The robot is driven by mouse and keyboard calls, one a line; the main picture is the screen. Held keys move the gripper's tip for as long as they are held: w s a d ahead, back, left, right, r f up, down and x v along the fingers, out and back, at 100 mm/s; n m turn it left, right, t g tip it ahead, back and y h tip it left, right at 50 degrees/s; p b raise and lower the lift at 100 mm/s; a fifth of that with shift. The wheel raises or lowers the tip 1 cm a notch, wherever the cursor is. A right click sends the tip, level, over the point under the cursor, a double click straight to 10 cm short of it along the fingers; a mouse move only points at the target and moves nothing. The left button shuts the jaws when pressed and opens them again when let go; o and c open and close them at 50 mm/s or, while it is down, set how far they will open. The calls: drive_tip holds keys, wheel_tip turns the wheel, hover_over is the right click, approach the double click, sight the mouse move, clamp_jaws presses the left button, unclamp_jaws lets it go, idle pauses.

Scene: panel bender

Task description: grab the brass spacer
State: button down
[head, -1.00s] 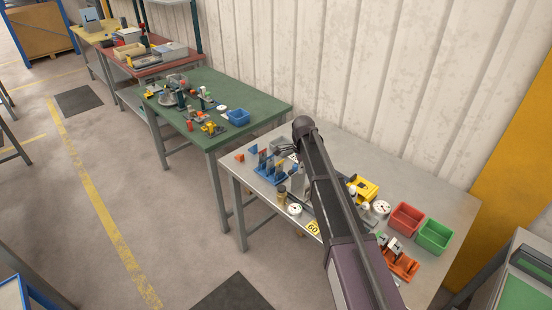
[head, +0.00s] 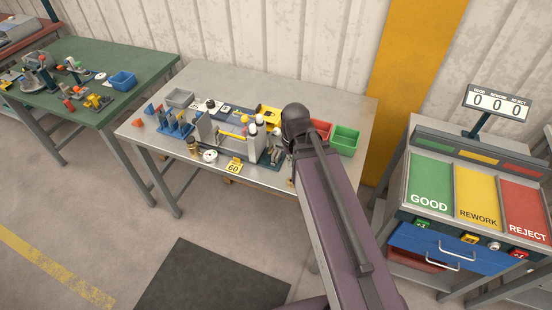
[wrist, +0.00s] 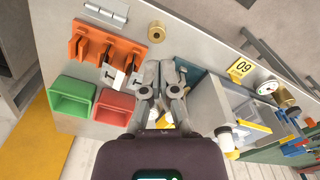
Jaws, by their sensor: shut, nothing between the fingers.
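The brass spacer (wrist: 156,32) looks like a short brass ring with a dark hole, seen from above. It lies on the bare grey tabletop (wrist: 190,30) near the table's edge, beside an orange fixture. My gripper (wrist: 160,68) is shut and empty. In the wrist view its fingertips point towards the spacer, with a gap between them in the picture. In the head view my arm hides my gripper and most of that part of the table.
An orange fixture (wrist: 107,47), a red bin (wrist: 114,106) and a green bin (wrist: 73,98) sit left of my gripper in the wrist view. A grey fixture (wrist: 215,105) stands right.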

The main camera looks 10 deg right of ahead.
drive_tip(key=shift+s+d+f+n, duration=0.1)
drive_tip(key=shift+s+d+n, duration=0.35)
drive_tip(key=shift+s, duration=0.35)
drive_tip(key=c, duration=0.6)
unclamp_jaws()
drive_tip(key=shift+a, duration=0.1)
